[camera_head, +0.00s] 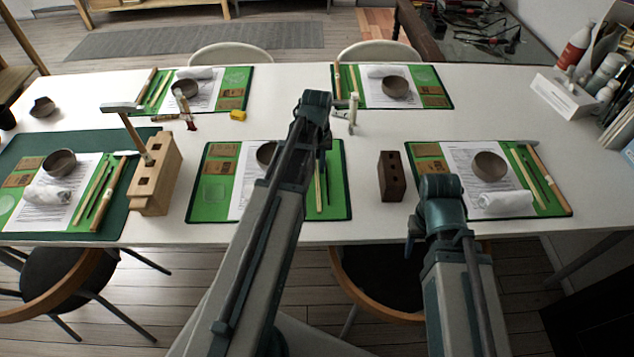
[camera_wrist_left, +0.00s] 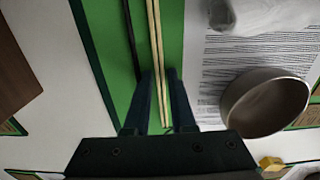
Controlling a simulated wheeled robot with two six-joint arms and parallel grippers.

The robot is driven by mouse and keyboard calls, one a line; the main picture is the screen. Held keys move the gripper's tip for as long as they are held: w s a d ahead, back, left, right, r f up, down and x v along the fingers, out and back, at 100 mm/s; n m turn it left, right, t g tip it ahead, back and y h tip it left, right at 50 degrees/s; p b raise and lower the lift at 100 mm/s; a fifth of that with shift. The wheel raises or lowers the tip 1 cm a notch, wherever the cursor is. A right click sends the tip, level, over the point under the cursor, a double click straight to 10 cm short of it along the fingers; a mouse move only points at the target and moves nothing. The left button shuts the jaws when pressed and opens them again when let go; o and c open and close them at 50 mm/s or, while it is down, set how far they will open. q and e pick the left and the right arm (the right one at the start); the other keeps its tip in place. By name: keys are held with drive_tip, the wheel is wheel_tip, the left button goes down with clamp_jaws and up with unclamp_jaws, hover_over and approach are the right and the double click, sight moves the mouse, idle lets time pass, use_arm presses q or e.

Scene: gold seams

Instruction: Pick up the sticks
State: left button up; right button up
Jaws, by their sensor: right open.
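The pale sticks (camera_head: 319,190) are a thin pair lying on a green mat (camera_head: 208,211) in the middle of the table's near side. My left gripper (camera_head: 322,160) points down over this mat. In the left wrist view its fingers (camera_wrist_left: 159,75) stand apart on either side of the sticks (camera_wrist_left: 155,35), with green mat showing between. A thin dark stick (camera_wrist_left: 130,40) lies beside the pair, outside the fingers. My right gripper (camera_head: 410,240) is open and low by the table's near edge; its fingertips are mostly hidden by the arm.
A bowl (camera_wrist_left: 265,102) and white cloth (camera_wrist_left: 258,14) lie on the printed sheet beside the sticks. A dark brown holed block (camera_head: 391,177) stands right of the mat. A wooden block (camera_head: 156,175) stands at left. More sticks lie on the right mat (camera_head: 533,175).

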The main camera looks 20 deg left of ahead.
use_arm(q)
drive_tip(key=shift+r, duration=0.1)
clamp_jaws()
drive_tip(key=shift+r, duration=0.15)
